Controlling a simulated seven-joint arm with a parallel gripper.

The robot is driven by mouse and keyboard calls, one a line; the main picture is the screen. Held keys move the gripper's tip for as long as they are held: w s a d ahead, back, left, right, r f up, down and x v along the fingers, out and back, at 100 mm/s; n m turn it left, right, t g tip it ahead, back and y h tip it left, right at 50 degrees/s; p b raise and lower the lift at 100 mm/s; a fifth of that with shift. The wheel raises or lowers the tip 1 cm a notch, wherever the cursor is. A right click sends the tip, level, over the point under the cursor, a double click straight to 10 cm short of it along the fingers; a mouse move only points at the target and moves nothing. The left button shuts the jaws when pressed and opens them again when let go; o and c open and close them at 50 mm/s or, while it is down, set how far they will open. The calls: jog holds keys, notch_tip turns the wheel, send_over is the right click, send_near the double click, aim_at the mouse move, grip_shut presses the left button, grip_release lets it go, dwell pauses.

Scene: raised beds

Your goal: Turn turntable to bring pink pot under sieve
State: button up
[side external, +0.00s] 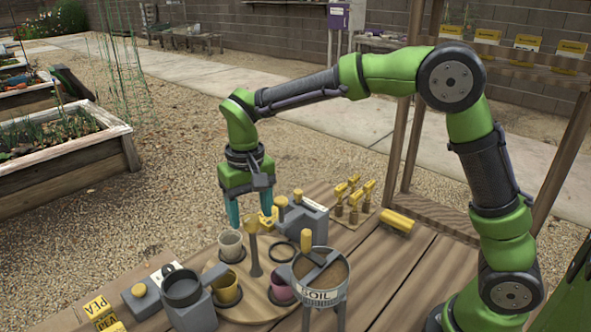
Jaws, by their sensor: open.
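The round wooden turntable (247,310) lies on the plank table. It carries a pink pot (281,293), a yellow pot (226,288) and a pale pot (231,246). A post with a yellow top (251,218) stands up from its middle. The sieve (320,296), marked SOIL and holding brown soil, stands on legs at the right. Its left edge partly covers the pink pot; whether they line up vertically I cannot tell. My gripper (249,212) points down with teal fingers apart, above the pale pot and beside the post's top. It appears empty.
A dark round container (181,288) on a grey stand is at the front left. A grey box (306,218) with yellow knobs sits behind the turntable. The right table planks are clear.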

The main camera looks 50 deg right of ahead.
notch_tip(320, 180, up, 16)
dwell(0.3)
